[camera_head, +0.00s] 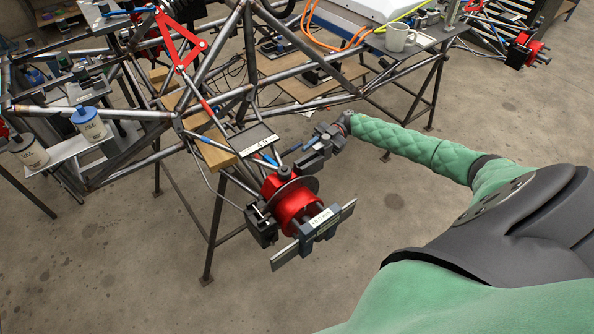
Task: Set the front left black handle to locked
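A red wheel hub (291,205) with a dark disc sits at the chassis's near corner. A small black knob-like part (285,171) stands on top of it, and a black block (262,226) is at its left side. I cannot tell which of these is the black handle, or whether it is locked. My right gripper (304,164), on the green padded arm from the right, is just right of and above the hub, close to the black knob-like part. Its fingers are too small and dark to tell whether they are open or touching anything. My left gripper is out of view.
A grey bar gauge (318,231) is mounted across the hub's front. The steel tube chassis (222,97) fills the upper left on stands. A white mug (399,38) stands on a shelf at upper right. Canisters (88,124) stand at left. Concrete floor is clear around the hub.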

